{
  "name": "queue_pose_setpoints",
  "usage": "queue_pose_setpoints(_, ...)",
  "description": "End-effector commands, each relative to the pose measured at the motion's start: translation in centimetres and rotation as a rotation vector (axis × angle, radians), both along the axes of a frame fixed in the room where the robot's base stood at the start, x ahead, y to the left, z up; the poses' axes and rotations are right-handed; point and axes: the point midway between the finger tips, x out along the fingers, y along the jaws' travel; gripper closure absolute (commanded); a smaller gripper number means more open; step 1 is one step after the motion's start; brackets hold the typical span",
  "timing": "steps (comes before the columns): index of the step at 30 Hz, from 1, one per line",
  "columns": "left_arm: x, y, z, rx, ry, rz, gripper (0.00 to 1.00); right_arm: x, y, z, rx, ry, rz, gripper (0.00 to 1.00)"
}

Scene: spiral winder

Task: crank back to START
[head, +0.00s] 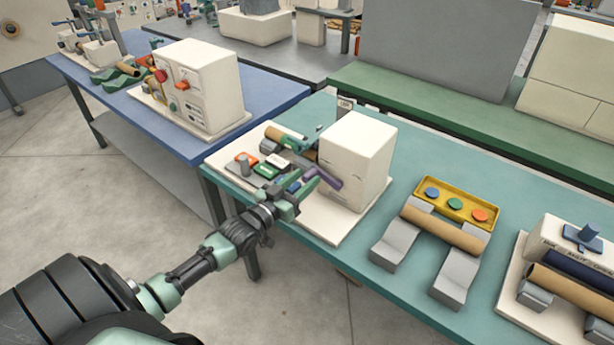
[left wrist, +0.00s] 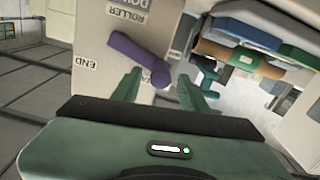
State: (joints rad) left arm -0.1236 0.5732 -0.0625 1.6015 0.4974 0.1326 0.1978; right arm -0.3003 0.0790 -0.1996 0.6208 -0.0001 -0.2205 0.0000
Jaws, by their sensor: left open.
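The winder is a cream box (head: 355,155) on a pale base at the left end of the teal table. Its purple crank (head: 327,179) sticks out from the box's side. In the left wrist view the crank (left wrist: 138,58) lies slantwise on a pale panel. Labels reading END (left wrist: 86,63) and ROLLER (left wrist: 127,14) are readable there; no START label is readable. My left gripper (head: 308,184) is open, its tips close to the crank. In the left wrist view its green fingers (left wrist: 161,77) stand apart near the crank's lower end; contact cannot be told. My right gripper is not in view.
Buttons and a tan roll (head: 272,133) sit beside the box. A yellow tray (head: 456,203) with three coloured knobs and a tan roll on grey blocks stand to the right. Another machine (head: 570,270) is at far right. A blue table (head: 270,95) stands behind left.

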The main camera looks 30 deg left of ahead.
Motion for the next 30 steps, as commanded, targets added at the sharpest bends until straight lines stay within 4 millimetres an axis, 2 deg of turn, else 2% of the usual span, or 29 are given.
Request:
queue_pose_setpoints(4,1.16,-0.11,0.04,0.0,0.0,0.0,0.56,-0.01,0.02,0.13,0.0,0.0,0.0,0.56)
queue_pose_setpoints(13,1.32,-0.12,-0.05,0.001,0.001,0.0,0.56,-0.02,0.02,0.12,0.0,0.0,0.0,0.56)
queue_pose_setpoints(15,1.31,-0.12,-0.05,0.001,0.001,0.0,0.76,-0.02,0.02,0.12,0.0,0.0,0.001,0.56)
queue_pose_setpoints(18,1.31,-0.12,-0.05,0.001,0.001,0.0,1.0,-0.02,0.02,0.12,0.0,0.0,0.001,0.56)
queue_pose_setpoints(30,1.3,-0.11,-0.04,0.0,0.001,0.0,1.0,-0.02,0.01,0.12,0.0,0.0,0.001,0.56)
